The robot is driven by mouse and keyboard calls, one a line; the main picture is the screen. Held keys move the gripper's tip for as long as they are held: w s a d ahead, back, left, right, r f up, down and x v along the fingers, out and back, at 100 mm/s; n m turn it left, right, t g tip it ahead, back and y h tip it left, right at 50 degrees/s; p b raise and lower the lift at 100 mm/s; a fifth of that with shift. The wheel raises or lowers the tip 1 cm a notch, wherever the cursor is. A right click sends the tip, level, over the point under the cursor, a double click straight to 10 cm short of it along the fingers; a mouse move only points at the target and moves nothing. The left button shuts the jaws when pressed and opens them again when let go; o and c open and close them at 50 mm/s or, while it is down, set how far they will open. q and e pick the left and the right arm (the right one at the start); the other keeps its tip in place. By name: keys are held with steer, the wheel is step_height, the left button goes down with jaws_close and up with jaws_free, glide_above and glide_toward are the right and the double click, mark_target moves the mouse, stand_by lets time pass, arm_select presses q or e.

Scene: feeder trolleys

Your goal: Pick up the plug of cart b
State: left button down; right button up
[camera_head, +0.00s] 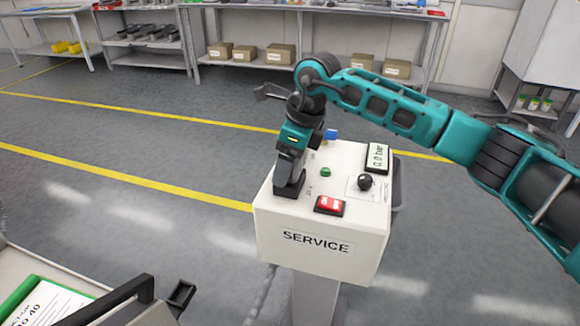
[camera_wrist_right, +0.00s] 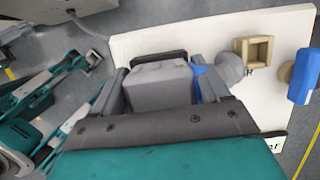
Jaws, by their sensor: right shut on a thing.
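My right gripper (camera_head: 289,192) points down over the near left part of the white service box's top (camera_head: 258,203). In the right wrist view, its two fingers (camera_wrist_right: 155,92) stand on either side of a grey block-shaped plug (camera_wrist_right: 160,84) and are shut on it. A dark edge shows behind the plug. The fingers hide the plug in the head view, and I cannot tell whether it touches the box. No label naming cart b can be read. Teal parts of mine show at the left of the right wrist view; the left gripper's jaws cannot be made out clearly.
The box carries a red switch (camera_head: 330,204), a green button (camera_head: 325,172), a black knob (camera_head: 365,182) and a pressure display (camera_head: 377,157). A cart handle (camera_head: 115,300) is at lower left.

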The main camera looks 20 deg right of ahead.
steer(key=c, duration=0.7)
steer(key=shift+o, duration=0.2)
steer(key=shift+r, duration=0.15)
step_height(320, 180, up, 23)
steer(key=p, duration=0.6)
